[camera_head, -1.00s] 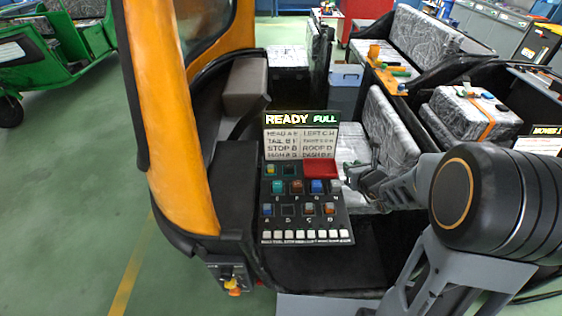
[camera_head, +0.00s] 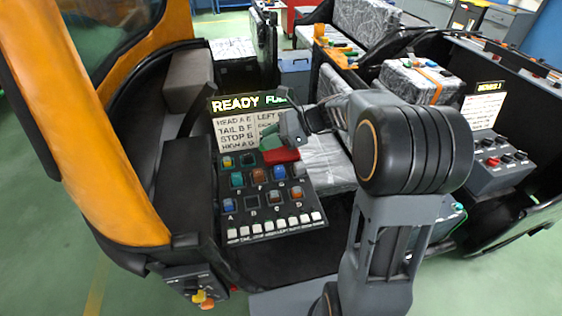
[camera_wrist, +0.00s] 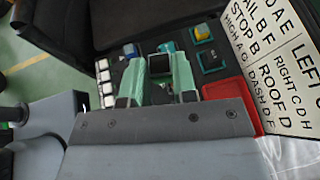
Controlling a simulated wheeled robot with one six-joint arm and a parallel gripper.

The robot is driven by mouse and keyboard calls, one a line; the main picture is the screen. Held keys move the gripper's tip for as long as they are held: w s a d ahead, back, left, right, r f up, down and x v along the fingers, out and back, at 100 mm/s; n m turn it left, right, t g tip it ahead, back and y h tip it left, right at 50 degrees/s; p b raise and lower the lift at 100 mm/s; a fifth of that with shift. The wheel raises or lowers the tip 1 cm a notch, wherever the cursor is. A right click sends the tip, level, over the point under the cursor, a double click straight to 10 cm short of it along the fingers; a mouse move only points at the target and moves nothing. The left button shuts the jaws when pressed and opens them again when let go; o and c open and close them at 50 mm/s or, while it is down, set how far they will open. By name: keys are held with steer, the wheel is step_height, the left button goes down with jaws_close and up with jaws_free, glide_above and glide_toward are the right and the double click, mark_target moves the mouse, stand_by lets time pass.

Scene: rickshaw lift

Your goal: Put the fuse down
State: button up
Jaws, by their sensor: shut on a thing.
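My gripper (camera_head: 272,136) is raised in front of the label board (camera_head: 232,133) and above the red tray (camera_head: 281,156) of the fuse panel. Its green fingers close around a small dark, brownish block, which I take to be the fuse (camera_wrist: 160,64). The fuse cannot be made out in the head view. The black fuse panel (camera_head: 262,222) holds several coloured fuses in lettered sockets. One socket (camera_head: 252,202) in the front row looks dark and empty. The red tray also shows in the wrist view (camera_wrist: 234,93), partly hidden by my gripper; its visible part looks bare.
The panel sits in the cab beside an orange pillar (camera_head: 85,130) and a dark seat (camera_head: 188,80). White buttons (camera_head: 275,229) line its front edge. A wrapped seat (camera_head: 325,170) is just right of the tray. A grey control box (camera_head: 492,160) stands farther right.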

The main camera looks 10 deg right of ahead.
steer(key=s+f+n+g, duration=0.1)
steer(key=s+g, duration=0.1)
steer(key=n, duration=0.1)
glide_above(285, 155)
steer(key=f, duration=0.9)
steer(key=shift+s+a+p, duration=0.15)
steer(key=shift+s+p, duration=0.2)
steer(key=shift+w+f, duration=0.4)
steer(key=shift+f, duration=1.65)
steer(key=shift+f, duration=0.15)
steer(key=o, duration=0.4)
steer(key=shift+o, duration=1.1)
